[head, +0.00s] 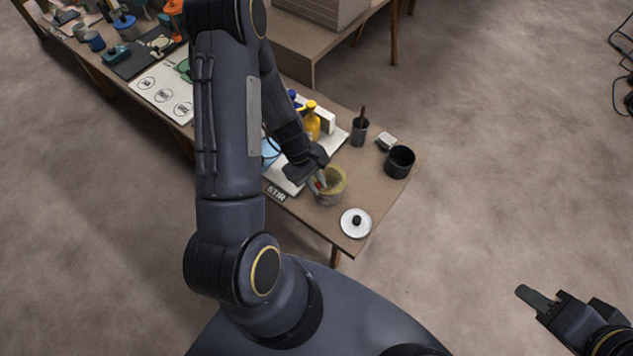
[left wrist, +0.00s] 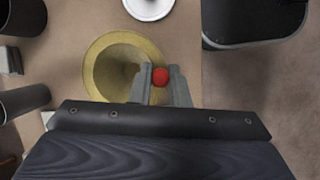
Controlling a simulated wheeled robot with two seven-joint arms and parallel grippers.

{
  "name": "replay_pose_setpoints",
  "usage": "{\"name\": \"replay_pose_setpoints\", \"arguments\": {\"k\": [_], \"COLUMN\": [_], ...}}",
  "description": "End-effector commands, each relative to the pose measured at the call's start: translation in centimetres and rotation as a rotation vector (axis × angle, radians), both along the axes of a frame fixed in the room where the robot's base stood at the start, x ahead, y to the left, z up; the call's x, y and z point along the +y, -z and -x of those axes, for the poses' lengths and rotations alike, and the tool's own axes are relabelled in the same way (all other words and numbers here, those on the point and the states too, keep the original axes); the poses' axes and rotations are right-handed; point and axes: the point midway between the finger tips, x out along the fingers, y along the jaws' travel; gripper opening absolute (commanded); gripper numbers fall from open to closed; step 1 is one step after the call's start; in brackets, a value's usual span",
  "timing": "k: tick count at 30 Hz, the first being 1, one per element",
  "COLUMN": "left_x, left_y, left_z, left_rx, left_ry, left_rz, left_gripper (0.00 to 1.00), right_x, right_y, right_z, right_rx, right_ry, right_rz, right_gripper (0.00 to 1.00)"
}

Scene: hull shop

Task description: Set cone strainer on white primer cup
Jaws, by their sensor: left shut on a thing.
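The yellow cone strainer (head: 335,179) is at the near right part of the bench, and its wide mouth (left wrist: 104,68) faces the left wrist camera. My left gripper (head: 318,182) is at the strainer's edge. In the left wrist view its fingers (left wrist: 160,86) are shut on a small red grip at the strainer's rim. A pale cup-like body (head: 328,199), likely the white primer cup, shows directly under the strainer; I cannot tell whether they touch. My right gripper (head: 537,299) is off to the right over the floor, away from the bench; its finger gap is unclear.
A white lid with a dark knob (head: 356,223) lies near the bench corner. A black pot (head: 399,162) and a grey cup with a brush (head: 359,132) stand behind. A yellow bottle (head: 311,121) stands on a white mat marked STIR.

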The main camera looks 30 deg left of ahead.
Motion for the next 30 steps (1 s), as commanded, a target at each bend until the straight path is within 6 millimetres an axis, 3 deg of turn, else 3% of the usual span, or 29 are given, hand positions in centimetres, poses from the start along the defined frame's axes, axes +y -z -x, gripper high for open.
{"name": "replay_pose_setpoints", "arguments": {"k": [4,5,10,16,21,30], "left_x": [0.0,0.0,0.0,0.0,0.0,0.01], "left_y": [-0.01,-0.01,-0.01,-0.01,0.0,-0.06], "left_z": [0.0,0.0,0.0,0.0,0.01,0.01], "left_rx": [0.0,0.0,0.0,0.0,0.0,0.0], "left_ry": [0.0,0.0,0.0,0.0,0.0,0.0], "left_rz": [0.0,0.0,0.0,0.0,0.0,0.0], "left_gripper": [0.0,0.17,0.39,0.41,0.62,0.63], "right_x": [0.0,0.0,0.0,0.0,0.0,0.0], "right_y": [0.0,0.0,0.0,0.0,0.0,-0.05], "right_z": [0.0,0.0,0.0,0.0,0.0,0.0], "right_rx": [0.0,0.0,0.0,0.0,0.0,0.0], "right_ry": [0.0,0.0,0.0,0.0,0.0,0.0], "right_rz": [0.0,0.0,0.0,0.0,0.0,0.0], "right_gripper": [0.36,0.36,0.36,0.36,0.36,0.36]}}
